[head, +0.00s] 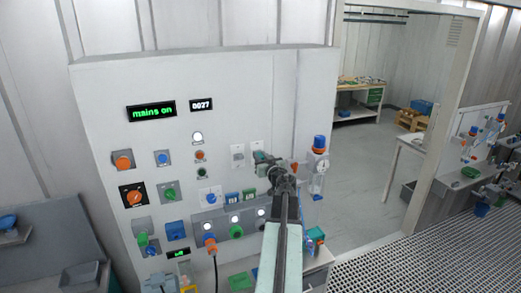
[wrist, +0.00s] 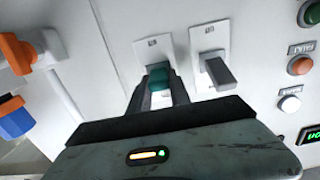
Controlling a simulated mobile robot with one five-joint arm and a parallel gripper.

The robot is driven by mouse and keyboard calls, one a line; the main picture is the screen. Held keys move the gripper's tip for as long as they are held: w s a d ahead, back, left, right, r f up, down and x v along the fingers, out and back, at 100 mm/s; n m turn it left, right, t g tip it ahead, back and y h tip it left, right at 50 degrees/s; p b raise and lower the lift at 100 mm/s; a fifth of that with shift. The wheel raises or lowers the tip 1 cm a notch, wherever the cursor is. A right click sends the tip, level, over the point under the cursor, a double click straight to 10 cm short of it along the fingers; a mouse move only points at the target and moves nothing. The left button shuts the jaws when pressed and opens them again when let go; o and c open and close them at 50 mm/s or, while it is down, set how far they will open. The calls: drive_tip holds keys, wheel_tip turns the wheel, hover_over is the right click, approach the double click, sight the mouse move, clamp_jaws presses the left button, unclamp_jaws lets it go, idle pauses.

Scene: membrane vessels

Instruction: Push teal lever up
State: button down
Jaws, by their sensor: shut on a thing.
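The teal lever (wrist: 158,77) sticks out of a white switch plate (wrist: 153,52) on the panel. Its tip is between the two fingers of my gripper (wrist: 160,91), which is shut on it. In the head view the teal lever (head: 260,156) is small and partly hidden by my gripper (head: 268,162) at the panel's right side. I cannot tell exactly how far the lever is tilted. A second switch with a grey lever (wrist: 217,73) is beside it, clear of my fingers.
The grey panel (head: 100,90) carries several knobs, lamps and sockets. A "mains on" display (head: 151,111) is lit green. A blue-topped vessel (head: 319,160) stands close to the right of my gripper. An orange and blue valve (wrist: 16,88) shows in the wrist view. Open floor (head: 365,160) lies beyond the panel.

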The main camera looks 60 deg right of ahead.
drive_tip(key=shift+r+g+y+p, duration=0.1)
drive_tip(key=shift+g+y+p, duration=0.2)
drive_tip(key=shift+p, duration=0.25)
drive_tip(key=c, duration=1.2)
unclamp_jaws()
